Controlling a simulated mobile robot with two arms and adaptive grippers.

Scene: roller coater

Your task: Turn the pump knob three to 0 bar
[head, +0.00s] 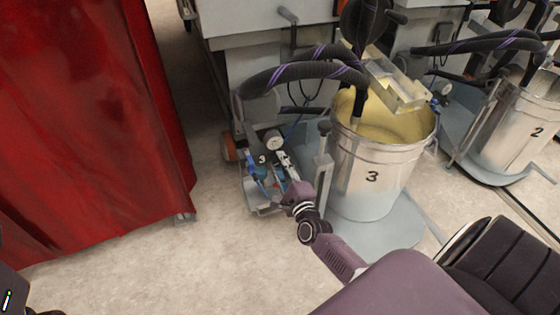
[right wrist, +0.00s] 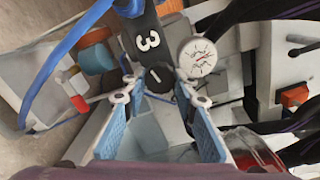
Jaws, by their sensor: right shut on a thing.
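Pump three (head: 262,172) stands on a low grey cart left of the bucket marked 3. In the right wrist view its black plate carries a white 3 (right wrist: 148,41). Below that is a round black knob (right wrist: 157,78) with a white mark. My right gripper (right wrist: 159,87) has its fingertips on both sides of the knob and is shut on it. In the head view the right gripper (head: 282,160) reaches down to the pump and the knob is hard to make out. A white round gauge (right wrist: 198,57) sits beside the knob; its reading is too small to tell. My left gripper is out of view.
A metal bucket (head: 365,185) marked 3, with yellowish contents, stands right of the pump. Black hoses (head: 300,72) arch above the pump. A red curtain (head: 85,120) hangs at the left. Bare floor (head: 150,265) lies in front. Bucket 2 (head: 515,130) stands farther right.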

